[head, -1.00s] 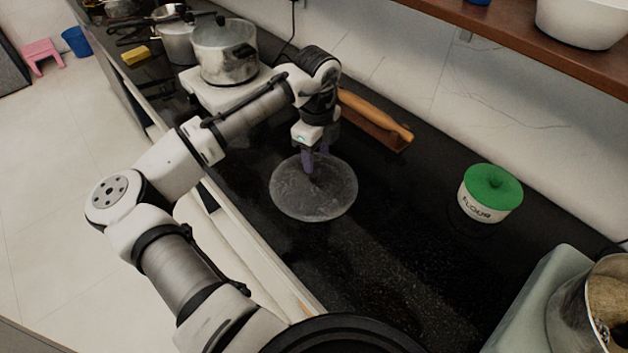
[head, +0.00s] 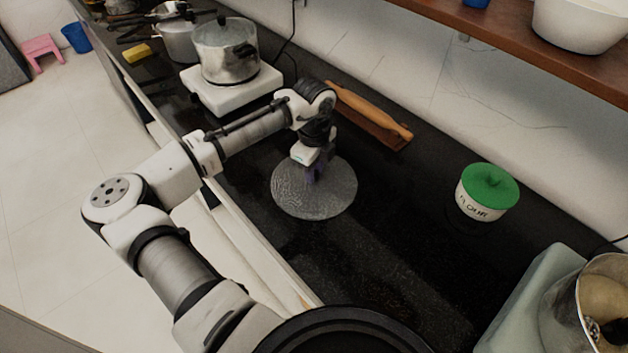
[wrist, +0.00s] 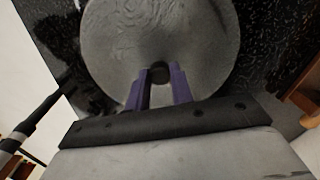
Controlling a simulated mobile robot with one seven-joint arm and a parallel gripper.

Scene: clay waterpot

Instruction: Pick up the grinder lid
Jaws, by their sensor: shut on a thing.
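The grinder lid (head: 318,205) is a round, flat grey disc with a small dark knob (wrist: 160,69) at its centre. It lies level at the middle of the black counter; whether it touches the counter or is raised slightly, I cannot tell. My gripper (head: 313,180) points down over the lid's middle. In the wrist view my purple fingers (wrist: 160,80) stand on either side of the knob and are shut on it. The fingertips partly hide the knob in the head view. The lid fills the upper part of the wrist view.
A wooden rolling pin (head: 368,110) on a board lies behind the lid. A green-lidded flour jar (head: 488,190) stands to the right. A grinder with a steel drum (head: 570,310) is at the lower right. A pot (head: 224,55) sits on a white stove behind left. Counter between lid and jar is clear.

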